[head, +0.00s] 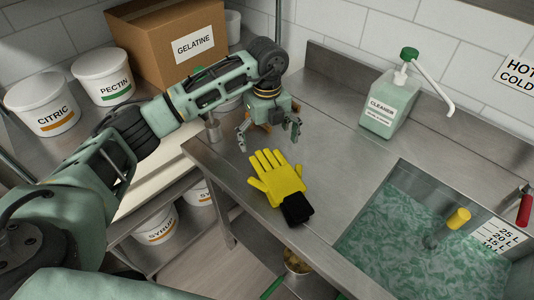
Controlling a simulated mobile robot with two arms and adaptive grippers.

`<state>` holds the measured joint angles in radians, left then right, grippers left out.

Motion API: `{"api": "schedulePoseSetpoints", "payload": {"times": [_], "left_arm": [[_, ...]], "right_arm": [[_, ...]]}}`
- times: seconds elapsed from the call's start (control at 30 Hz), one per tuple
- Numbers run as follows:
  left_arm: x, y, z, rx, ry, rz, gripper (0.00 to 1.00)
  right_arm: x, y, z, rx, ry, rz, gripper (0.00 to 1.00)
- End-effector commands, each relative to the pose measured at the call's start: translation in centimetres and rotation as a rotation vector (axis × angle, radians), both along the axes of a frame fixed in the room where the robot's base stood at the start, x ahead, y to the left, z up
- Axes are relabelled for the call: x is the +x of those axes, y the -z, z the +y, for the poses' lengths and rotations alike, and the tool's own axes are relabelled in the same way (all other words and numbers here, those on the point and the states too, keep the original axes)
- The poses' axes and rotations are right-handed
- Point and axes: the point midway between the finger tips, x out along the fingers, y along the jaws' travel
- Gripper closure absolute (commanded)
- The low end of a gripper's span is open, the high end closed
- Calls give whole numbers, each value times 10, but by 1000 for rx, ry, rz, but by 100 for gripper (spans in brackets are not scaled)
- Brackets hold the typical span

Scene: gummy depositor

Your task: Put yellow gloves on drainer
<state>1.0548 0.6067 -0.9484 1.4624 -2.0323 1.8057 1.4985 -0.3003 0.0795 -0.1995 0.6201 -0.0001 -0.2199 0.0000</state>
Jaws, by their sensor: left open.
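The yellow gloves (277,180) lie flat on the steel drainer (337,171) beside the sink, near its front edge, with their black cuffs toward the front. My left gripper (269,140) is open and empty, pointing down just behind the fingertips of the gloves. A gap shows between its fingers and the gloves. My right gripper is not in view.
A green cleaner bottle (389,106) with a pump stands at the back of the drainer. The sink (400,240) at right holds greenish water. A gelatine box (168,45), a pectin tub (102,76) and a citric tub (43,104) stand at left.

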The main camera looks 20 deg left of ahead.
Motion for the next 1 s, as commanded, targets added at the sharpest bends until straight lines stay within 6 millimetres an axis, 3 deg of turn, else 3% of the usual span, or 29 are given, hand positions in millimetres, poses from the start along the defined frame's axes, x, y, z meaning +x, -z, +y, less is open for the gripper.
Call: {"api": "schedulePoseSetpoints", "payload": {"times": [0.2, 0.33, 1.0], "left_arm": [[1, -39, 0, 0, 0, -3, 4], [0, -53, 0, 0, 0, 0, 4], [0, -59, 0, 0, 0, 1, 4]], "right_arm": [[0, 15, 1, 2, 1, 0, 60], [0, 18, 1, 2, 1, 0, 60], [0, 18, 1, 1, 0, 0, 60]]}}
